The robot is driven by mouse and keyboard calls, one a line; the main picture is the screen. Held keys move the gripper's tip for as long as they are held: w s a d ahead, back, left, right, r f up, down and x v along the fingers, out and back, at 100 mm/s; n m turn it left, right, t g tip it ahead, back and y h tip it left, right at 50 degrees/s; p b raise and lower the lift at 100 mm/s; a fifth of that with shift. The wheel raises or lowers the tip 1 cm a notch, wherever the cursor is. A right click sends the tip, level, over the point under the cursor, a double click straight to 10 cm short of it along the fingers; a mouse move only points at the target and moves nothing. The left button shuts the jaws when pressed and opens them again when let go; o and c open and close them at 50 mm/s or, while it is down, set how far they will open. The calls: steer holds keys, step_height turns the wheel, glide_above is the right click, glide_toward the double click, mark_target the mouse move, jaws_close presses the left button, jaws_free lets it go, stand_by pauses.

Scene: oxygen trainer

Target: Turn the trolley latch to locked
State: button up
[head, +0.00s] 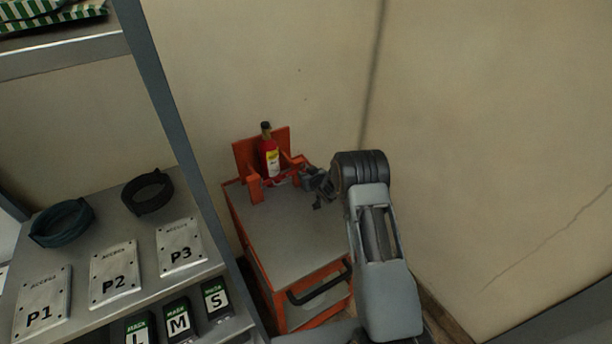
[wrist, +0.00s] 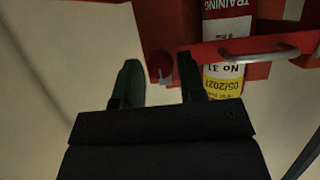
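The orange trolley (head: 285,235) has a grey top. A red cylinder (head: 269,156) with a yellow and white label stands upright in its orange holder at the back. In the wrist view, the cylinder (wrist: 227,75) appears upside down. A red bar with a grey metal rod (wrist: 258,52), seemingly the latch, crosses its front. My gripper (head: 317,190) is at the right side of the holder. In the wrist view, my gripper's dark fingers (wrist: 160,72) are apart, with a rounded red end of the holder or latch between or beyond them. I cannot tell whether they touch it.
The trolley has a black handle (head: 320,284) at its front. A shelf at left holds metal plates P1, P2 and P3 (head: 181,246), several mask boxes (head: 178,320), and two dark rings (head: 147,192). Walls stand close behind and to the right. The trolley top is clear in front of the cylinder.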

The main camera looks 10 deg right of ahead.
steer(key=c, duration=0.6)
